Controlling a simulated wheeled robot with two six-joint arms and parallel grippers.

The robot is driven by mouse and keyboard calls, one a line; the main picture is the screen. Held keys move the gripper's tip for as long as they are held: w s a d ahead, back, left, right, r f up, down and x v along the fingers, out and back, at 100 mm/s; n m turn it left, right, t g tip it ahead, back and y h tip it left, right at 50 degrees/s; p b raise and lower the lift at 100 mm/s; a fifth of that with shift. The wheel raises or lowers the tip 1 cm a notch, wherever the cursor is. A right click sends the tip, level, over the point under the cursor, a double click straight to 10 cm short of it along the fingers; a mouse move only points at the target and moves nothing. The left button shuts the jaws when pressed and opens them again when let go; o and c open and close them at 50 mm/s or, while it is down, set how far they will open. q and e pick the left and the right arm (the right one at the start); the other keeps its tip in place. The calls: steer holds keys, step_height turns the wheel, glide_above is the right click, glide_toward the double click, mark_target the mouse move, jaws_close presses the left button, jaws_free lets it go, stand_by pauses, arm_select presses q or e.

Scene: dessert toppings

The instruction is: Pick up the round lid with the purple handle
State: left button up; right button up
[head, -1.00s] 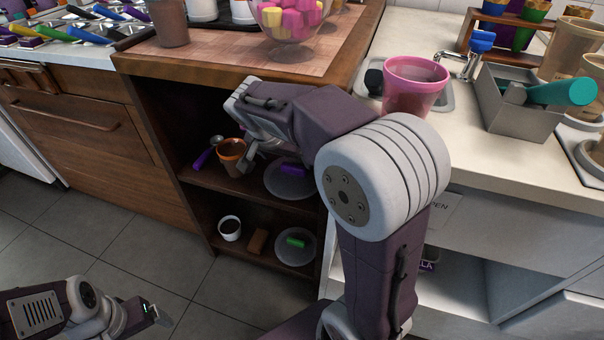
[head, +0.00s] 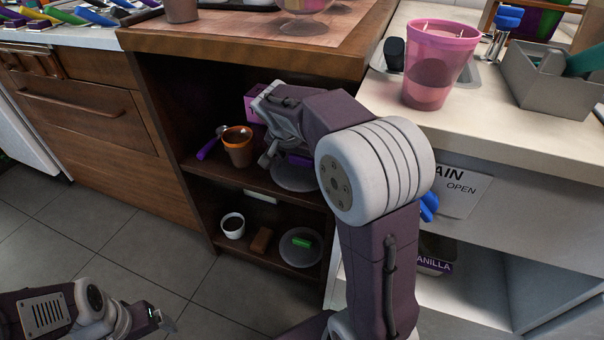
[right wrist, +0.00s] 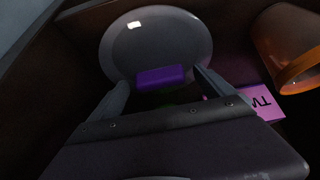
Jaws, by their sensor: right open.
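The round grey lid with the purple handle lies on the upper shelf of the open cabinet. In the head view the lid (head: 294,178) shows in part below my right gripper, which hides much of it. In the right wrist view the lid (right wrist: 152,38) fills the upper middle, with its purple bar handle (right wrist: 160,76) between and just beyond the fingertips. My right gripper (head: 268,156) is open; its fingers (right wrist: 160,88) sit on both sides of the handle, apart from it. My left gripper (head: 162,320) is at the lower left, over the floor, its opening unclear.
An orange cup (head: 238,147) and a purple-handled spoon (head: 208,146) are left of the lid. The lower shelf holds a white cup (head: 232,226), a brown block (head: 261,240) and a lid with a green handle (head: 301,243). A pink bucket (head: 432,70) stands on the counter.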

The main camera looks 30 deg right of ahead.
steer(key=shift+r, duration=0.15)
steer(key=c, duration=1.5)
steer(key=shift+c, duration=0.2)
